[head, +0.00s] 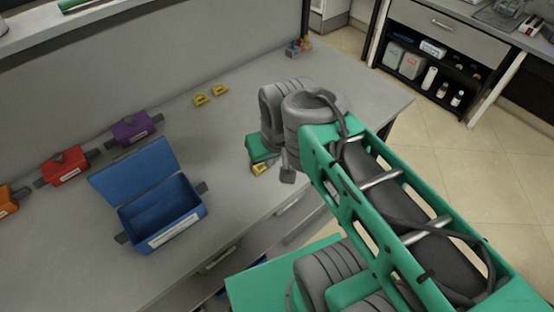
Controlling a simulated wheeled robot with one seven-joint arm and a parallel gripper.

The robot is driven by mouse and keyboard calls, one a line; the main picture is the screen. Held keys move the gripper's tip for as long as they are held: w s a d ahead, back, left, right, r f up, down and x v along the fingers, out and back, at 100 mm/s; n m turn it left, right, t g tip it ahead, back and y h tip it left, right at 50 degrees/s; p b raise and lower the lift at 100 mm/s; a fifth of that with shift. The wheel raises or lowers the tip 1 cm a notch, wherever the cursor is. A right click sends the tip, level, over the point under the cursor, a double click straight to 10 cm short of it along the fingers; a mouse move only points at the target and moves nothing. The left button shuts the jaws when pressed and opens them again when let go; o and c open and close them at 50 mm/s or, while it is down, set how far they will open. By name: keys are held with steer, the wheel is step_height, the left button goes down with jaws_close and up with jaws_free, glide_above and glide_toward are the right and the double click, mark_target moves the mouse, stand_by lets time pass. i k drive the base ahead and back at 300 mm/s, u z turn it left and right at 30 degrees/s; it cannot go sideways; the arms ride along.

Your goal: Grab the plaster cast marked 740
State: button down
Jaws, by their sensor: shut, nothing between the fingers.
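Two small yellow arch-shaped pieces, which look like plaster casts, lie on the grey counter in the head view: a left one (200,99) and a right one (220,90). A third yellow piece (261,169) lies nearer, partly hidden by my gripper. No number can be read on any of them, so I cannot tell which is marked 740. My gripper (287,178) is shut and empty, pointing down beside the third piece. I cannot tell whether it touches that piece.
An open blue box (160,225) stands on the counter (235,200) at left. Purple (132,128), red (63,168) and orange (6,202) labelled boxes line the back. Small coloured items (299,47) sit at the far corner. The counter between box and gripper is clear.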

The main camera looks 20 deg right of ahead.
mark_target(258, 169)
steer(key=k, duration=1)
steer(key=u, duration=1.75)
steer(key=i, duration=0.8)
steer(key=z, duration=1.2)
